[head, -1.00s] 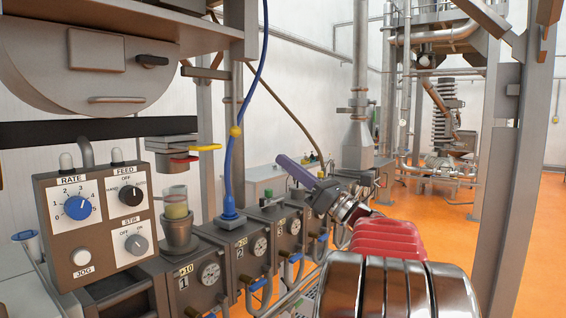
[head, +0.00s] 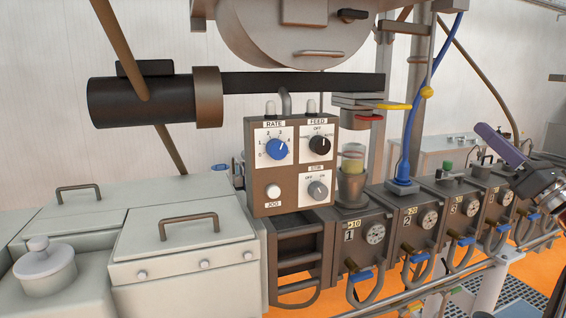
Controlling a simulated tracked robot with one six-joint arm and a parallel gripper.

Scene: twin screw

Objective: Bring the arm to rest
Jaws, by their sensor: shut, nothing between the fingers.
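My gripper (head: 514,160) is at the right edge of the head view, pointing up and left. It is shut with nothing held. A purple bar-like shape (head: 498,143) shows at its end, and I cannot tell exactly how it joins. Most of my arm is outside the picture. The gripper appears in front of the row of numbered grey units (head: 412,225), and its distance from them is unclear.
A control box (head: 290,165) with a blue dial stands mid-view. A cup with a yellowish vessel (head: 352,165) sits atop unit 1. A blue hose (head: 412,110) rises from unit 2. White lidded cabinets (head: 185,245) fill the left. Orange floor shows lower right.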

